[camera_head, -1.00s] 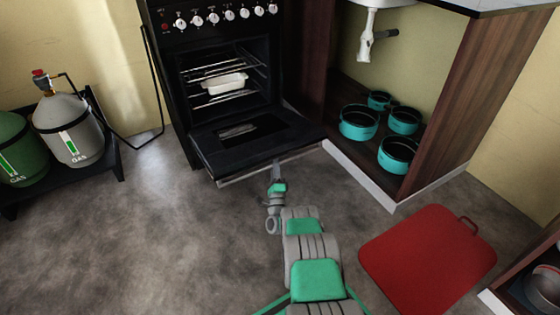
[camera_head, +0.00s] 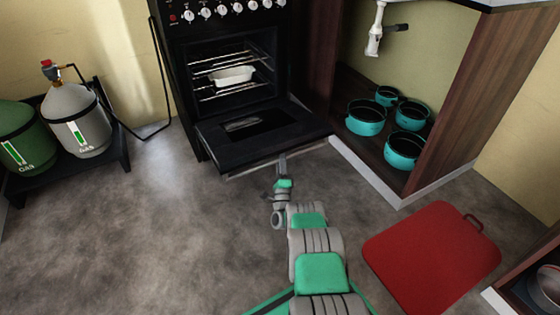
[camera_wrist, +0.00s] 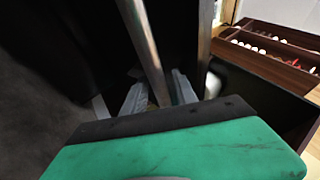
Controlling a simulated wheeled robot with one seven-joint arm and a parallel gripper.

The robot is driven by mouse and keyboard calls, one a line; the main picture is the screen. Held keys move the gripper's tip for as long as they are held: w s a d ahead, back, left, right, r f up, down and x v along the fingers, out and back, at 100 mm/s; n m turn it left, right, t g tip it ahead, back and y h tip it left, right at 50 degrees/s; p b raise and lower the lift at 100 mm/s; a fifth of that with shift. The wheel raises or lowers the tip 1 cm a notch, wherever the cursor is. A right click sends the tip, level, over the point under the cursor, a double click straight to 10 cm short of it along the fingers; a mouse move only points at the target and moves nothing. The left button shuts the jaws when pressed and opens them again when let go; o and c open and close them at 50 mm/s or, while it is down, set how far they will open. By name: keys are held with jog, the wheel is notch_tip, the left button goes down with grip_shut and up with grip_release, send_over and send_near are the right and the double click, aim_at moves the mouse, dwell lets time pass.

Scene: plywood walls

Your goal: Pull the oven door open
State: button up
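The black oven (camera_head: 188,100) stands at the back with its door (camera_head: 225,152) folded down, about level. Its inside shows wire racks and a white dish (camera_head: 233,75). A metal bar handle (camera_head: 240,173) runs along the door's front edge. My gripper (camera_head: 282,162) is at the middle of this handle. In the wrist view, the handle (camera_wrist: 144,45) passes between the two grey fingers of my gripper (camera_wrist: 160,92), which look shut on it. The fingertips' contact with the bar is partly hidden.
Gas cylinders (camera_head: 76,120) stand on a low black stand at left. An open cabinet with teal pots (camera_head: 366,119) is right of the oven. A red board (camera_head: 432,255) lies on the floor at right. The floor at left front is clear.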

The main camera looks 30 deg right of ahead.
jog(key=shift+s+r+p, duration=0.25)
jog(key=shift+s+p, duration=0.2)
jog(key=shift+p, duration=0.4)
jog(key=p+v, duration=0.3)
jog(key=v, duration=0.4)
jog(key=shift+a+f, duration=0.2)
jog(key=shift+f, duration=0.3)
jog(key=shift+a, duration=0.1)
